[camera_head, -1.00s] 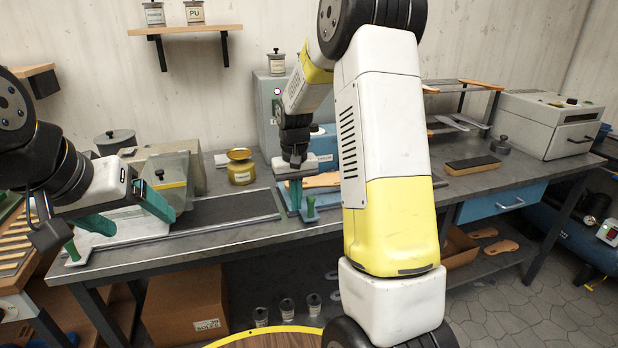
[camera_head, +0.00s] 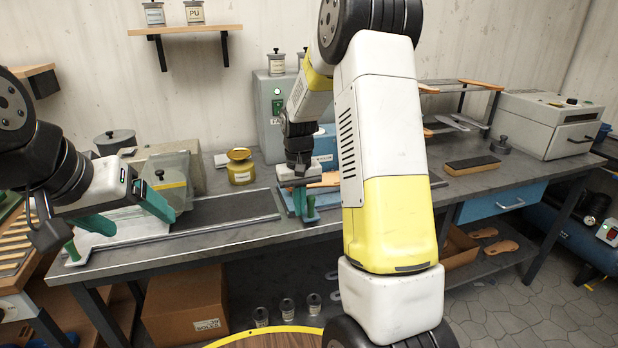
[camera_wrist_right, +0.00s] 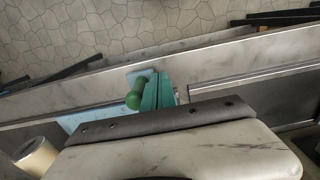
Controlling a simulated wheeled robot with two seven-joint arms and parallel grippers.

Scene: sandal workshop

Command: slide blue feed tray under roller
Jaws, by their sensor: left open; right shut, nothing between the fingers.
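The blue feed tray (camera_head: 284,203) lies on the bench at the right end of a dark flat bed, largely hidden by my right arm. Its light blue surface also shows in the right wrist view (camera_wrist_right: 90,118). A green knob (camera_wrist_right: 134,96) stands at its edge. My right gripper (camera_head: 299,205) points down over the tray. Its teal fingers (camera_wrist_right: 158,90) are shut and empty, close beside the knob; I cannot tell whether they touch it. My left gripper (camera_head: 124,213) is open at the left of the bench. I cannot make out the roller.
A clear guard (camera_head: 172,180) stands beside my left gripper. A yellow tin (camera_head: 240,168) is behind the dark bed (camera_head: 222,207). A blue machine (camera_head: 325,147) stands behind my right gripper. A black-topped block (camera_head: 472,164) and a grey oven (camera_head: 545,122) are at the right.

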